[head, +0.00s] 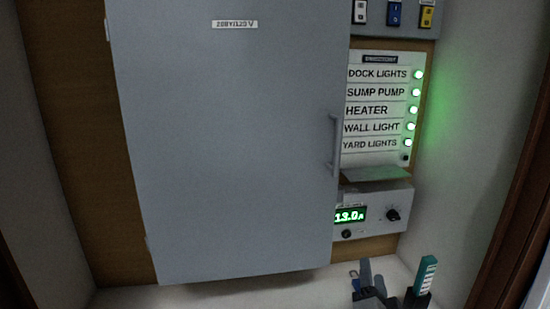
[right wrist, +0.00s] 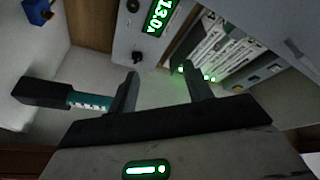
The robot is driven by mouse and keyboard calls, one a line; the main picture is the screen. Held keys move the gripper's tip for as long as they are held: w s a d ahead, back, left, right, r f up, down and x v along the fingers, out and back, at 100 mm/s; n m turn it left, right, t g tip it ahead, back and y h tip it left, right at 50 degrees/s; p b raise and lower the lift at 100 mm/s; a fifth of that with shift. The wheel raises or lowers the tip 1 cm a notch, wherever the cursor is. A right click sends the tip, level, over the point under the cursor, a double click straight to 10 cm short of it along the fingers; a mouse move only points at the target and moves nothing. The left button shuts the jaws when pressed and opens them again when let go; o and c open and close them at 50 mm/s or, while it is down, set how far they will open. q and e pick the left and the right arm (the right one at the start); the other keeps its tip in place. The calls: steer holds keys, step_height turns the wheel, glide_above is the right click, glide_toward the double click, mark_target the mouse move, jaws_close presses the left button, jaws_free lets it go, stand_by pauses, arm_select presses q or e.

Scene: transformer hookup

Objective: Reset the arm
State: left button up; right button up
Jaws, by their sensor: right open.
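My right gripper (head: 372,282) shows at the bottom right of the head view, below the meter box. In the right wrist view its two fingers (right wrist: 164,88) stand well apart with nothing between them. A teal and black tool (head: 426,275) stands close to the right of the gripper in the head view. It also shows left of the fingers in the right wrist view (right wrist: 85,100). My left gripper is not in view.
A closed grey cabinet (head: 225,140) with a handle fills the middle. Right of it are a label panel (head: 372,110) with several lit green lamps, switches (head: 394,13) above, and a meter box (head: 375,214) reading 13.0 A. A pale surface (head: 220,295) lies below.

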steer(key=s+a+f+n+g+y, duration=0.2)
steer(key=s+f+n, duration=0.5)
steer(key=s, duration=0.5)
steer(key=s+a+f+n+g+y, duration=0.3)
steer(key=s+f+n+g, duration=0.4)
steer(key=s+f, duration=0.5)
steer(key=shift+s+a+f+n+g+y, duration=0.2)
steer(key=shift+s+n+g+y, duration=0.1)
steer(key=shift+s+n+y, duration=0.25)
stand_by(1.2)
